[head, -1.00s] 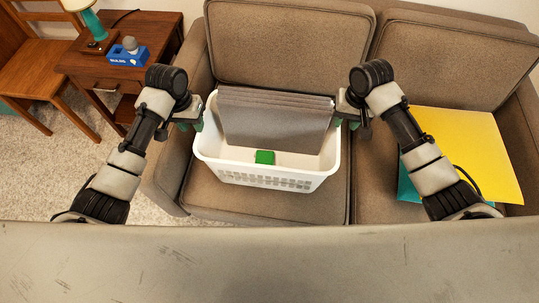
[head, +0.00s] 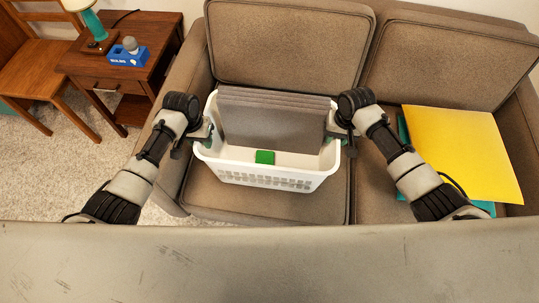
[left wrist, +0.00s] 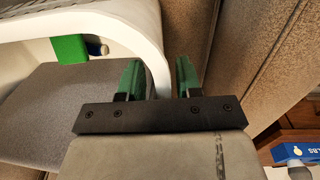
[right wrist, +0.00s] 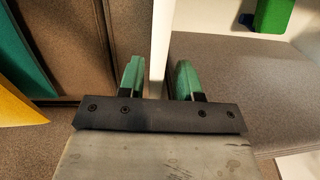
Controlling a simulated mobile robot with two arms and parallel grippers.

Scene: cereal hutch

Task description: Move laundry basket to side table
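The white laundry basket (head: 296,174) sits on the sofa's left seat with grey folded panels (head: 275,118) and a green block (head: 265,157) inside. The brown wooden side table (head: 150,62) stands at the left, beyond the sofa arm. My left gripper (head: 207,139) is open at the basket's left rim; in the left wrist view its green fingers (left wrist: 160,76) stand either side of the white rim (left wrist: 150,40). My right gripper (head: 331,137) is open at the right rim; in the right wrist view its fingers (right wrist: 158,78) straddle the rim (right wrist: 162,35), with gaps visible.
The side table holds a teal lamp (head: 93,25) and a blue box (head: 128,56) with a bulb. A wooden chair (head: 40,75) stands left of it. A yellow sheet (head: 463,150) lies on the right seat. The sofa's left arm (head: 180,150) separates basket and table.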

